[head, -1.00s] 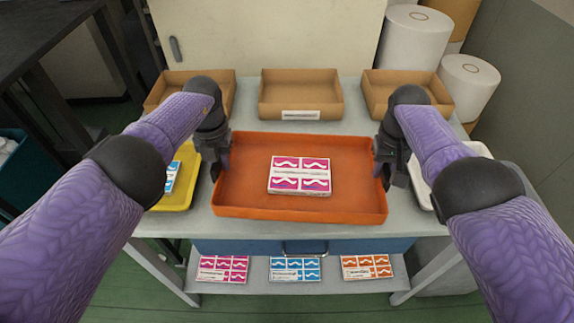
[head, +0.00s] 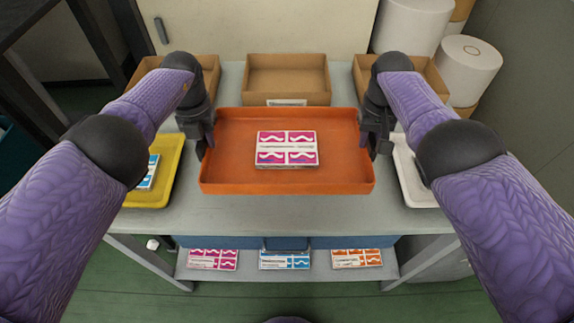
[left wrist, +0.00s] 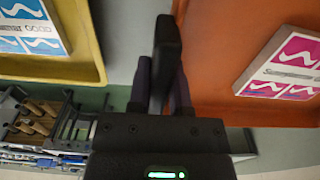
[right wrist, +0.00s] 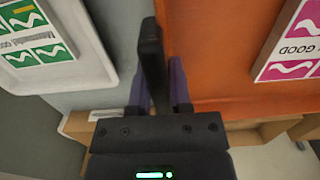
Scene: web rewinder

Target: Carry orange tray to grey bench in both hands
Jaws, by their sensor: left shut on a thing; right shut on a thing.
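The orange tray (head: 225,178) is in the middle of the head view, above or on the grey bench (head: 290,220); I cannot tell if it touches the top. A pink and white pack (head: 287,149) lies flat in it. My left gripper (head: 205,140) is shut on the tray's left wall, and my right gripper (head: 374,140) is shut on its right wall. The tray looks level. It also shows in the left wrist view (left wrist: 225,50) and in the right wrist view (right wrist: 215,50).
Cardboard trays (head: 287,75) stand along the back. A yellow tray (head: 150,195) with a blue pack is at the left, and a white tray (head: 408,180) is at the right. Several packs (head: 284,260) lie on the lower shelf. White rolls (head: 462,68) stand behind right.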

